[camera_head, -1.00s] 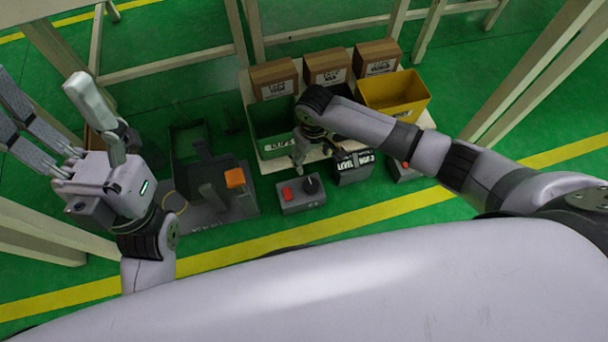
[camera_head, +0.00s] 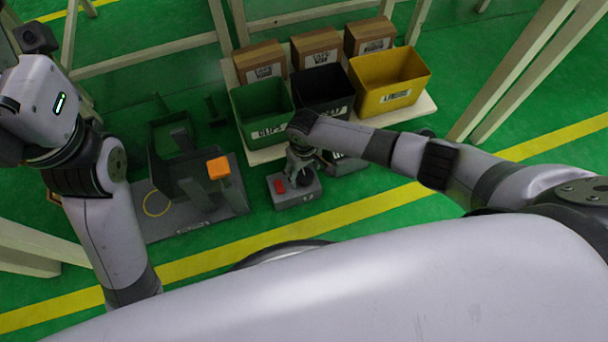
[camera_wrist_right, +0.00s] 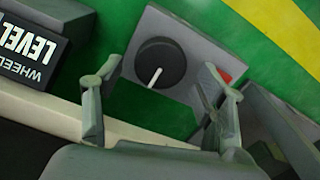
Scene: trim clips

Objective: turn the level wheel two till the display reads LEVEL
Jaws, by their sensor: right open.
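A grey control box (camera_head: 297,196) stands on the green floor with a red button (camera_head: 279,186). In the right wrist view its black round wheel (camera_wrist_right: 160,63) has a white pointer line slanting down and left. My right gripper (camera_wrist_right: 165,88) is open and empty. Its two fingers frame the lower part of the wheel, without visible contact, and one partly covers the red button (camera_wrist_right: 225,75). A dark block (camera_wrist_right: 30,50) at the left carries the white words LEVEL and WHEEL, cut by the frame edge. My left gripper's fingers are outside the head view; only its arm and wrist show.
Behind stand a green bin (camera_head: 262,110), a black bin (camera_head: 322,88) and a yellow bin (camera_head: 390,82), with cardboard boxes (camera_head: 315,48) at the back. A grey fixture with an orange block (camera_head: 218,168) stands left of the control box. Green floor lies open in front.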

